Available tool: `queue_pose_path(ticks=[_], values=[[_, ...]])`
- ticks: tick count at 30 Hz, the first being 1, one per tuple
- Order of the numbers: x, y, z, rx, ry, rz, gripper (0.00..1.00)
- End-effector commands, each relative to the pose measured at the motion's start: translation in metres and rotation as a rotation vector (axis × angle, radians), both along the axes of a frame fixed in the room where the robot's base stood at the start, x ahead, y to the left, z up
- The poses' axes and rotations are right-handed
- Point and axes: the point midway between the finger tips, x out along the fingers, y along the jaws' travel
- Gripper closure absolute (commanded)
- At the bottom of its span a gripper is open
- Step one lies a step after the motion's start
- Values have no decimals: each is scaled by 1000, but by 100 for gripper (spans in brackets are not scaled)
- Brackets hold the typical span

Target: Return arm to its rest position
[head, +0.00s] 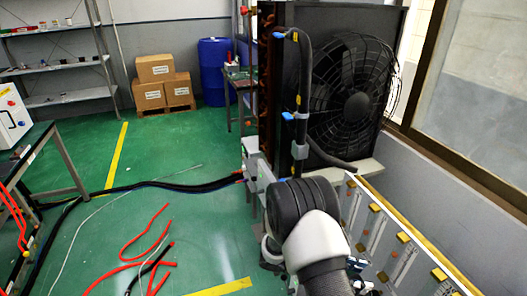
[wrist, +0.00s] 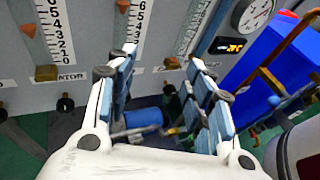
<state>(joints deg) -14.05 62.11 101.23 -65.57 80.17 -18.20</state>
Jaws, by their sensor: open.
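In the wrist view my gripper (wrist: 163,62) has its two white fingers with blue pads spread apart, and nothing is held between them. The fingertips point toward a grey panel (wrist: 95,30) with white numbered scales (wrist: 55,30) and brown pointers. I cannot tell how far the fingertips are from the panel. In the head view my arm reaches away at the lower right, with its white and dark links in front of the big fan unit. My gripper cannot be made out there.
The fan unit (head: 350,95) stands beyond my arm. A panel with scales (head: 400,260) runs along the right under the window. Red hoses (head: 145,240) and black cables (head: 160,186) lie on the green floor. A round gauge (wrist: 253,14) and a blue box (wrist: 265,60) are right in the wrist view.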

Motion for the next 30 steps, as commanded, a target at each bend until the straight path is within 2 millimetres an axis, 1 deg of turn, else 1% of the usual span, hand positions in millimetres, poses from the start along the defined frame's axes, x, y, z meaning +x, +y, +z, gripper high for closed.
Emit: queue_pose_path(ticks=[1, 3, 5, 6, 9, 12, 15, 21, 24, 30], values=[[-4, 0, 23, 40, -63, -53, 52], [-13, 2, 48, 96, -136, -125, 52], [-22, 3, 68, 145, -203, -184, 52], [-28, 5, 81, 177, -246, -224, 52], [-46, 10, 110, 261, -357, -322, 52], [-65, 17, 136, 346, -469, -415, 52], [-85, 26, 160, 435, -582, -508, 52], [-125, 48, 198, 620, -806, -685, 52], [-143, 60, 213, 717, -920, -770, 52], [-177, 88, 237, 922, -1138, -927, 52]])
